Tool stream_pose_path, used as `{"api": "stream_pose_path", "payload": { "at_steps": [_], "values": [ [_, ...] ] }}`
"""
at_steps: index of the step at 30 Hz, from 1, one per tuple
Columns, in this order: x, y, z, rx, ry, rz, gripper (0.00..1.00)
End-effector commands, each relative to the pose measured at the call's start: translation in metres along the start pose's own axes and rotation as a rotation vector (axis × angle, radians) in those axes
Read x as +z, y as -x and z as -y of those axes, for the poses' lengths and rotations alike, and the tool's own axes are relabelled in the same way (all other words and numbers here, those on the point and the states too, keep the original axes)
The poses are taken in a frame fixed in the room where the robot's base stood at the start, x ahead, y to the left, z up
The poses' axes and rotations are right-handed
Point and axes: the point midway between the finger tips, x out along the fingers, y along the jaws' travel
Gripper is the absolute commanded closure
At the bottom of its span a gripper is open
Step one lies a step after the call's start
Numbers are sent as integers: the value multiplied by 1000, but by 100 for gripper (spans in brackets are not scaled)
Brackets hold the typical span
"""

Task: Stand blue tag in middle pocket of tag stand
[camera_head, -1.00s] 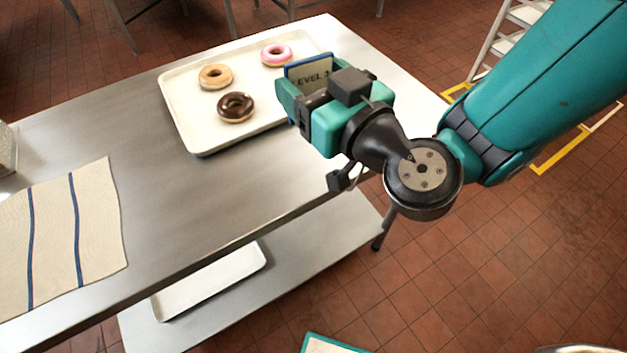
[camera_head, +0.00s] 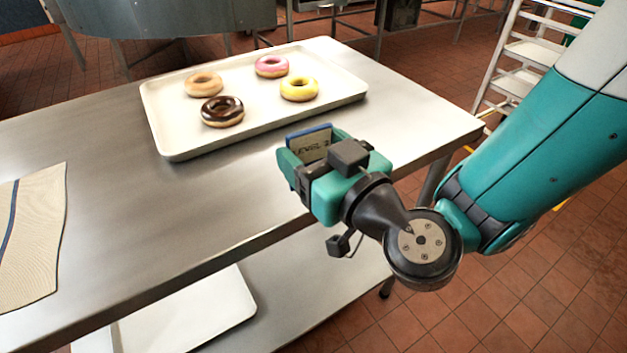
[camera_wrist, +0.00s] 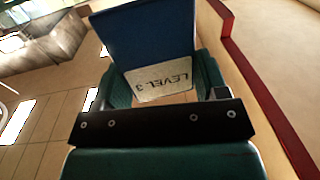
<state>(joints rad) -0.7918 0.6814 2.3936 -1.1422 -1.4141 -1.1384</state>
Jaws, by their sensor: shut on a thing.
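My gripper (camera_head: 304,158) is shut on the blue tag (camera_head: 323,131) and holds it up near the front right edge of the steel table. The tag has a blue rim and a pale label reading "LEVEL 3" in the head view. In the wrist view the blue tag (camera_wrist: 150,40) stands between the green fingers (camera_wrist: 160,88), with its label lettering upside down. The fingers hide part of the tag. I see no tag stand in either view.
A cream tray (camera_head: 175,145) with several doughnuts lies on the steel table (camera_head: 120,190). A striped cloth (camera_head: 35,240) lies at the left. Another tray (camera_head: 190,310) is on the lower shelf. A rack (camera_head: 515,80) stands at the right. The table's middle is clear.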

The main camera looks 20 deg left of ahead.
Motion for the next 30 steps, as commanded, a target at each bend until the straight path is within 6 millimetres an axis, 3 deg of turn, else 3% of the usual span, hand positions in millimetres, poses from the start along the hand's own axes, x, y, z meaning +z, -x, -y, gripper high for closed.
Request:
{"api": "stream_pose_path", "payload": {
  "at_steps": [1,5,17,18,21,30],
  "values": [
    [15,0,0,0,0,1,68],
    [32,0,0,0,0,0,68],
    [33,0,0,0,0,0,68],
    [33,0,0,0,-1,0,29],
    [32,0,0,0,-1,0,8],
    [30,0,0,0,-1,0,8]
  ]
}}
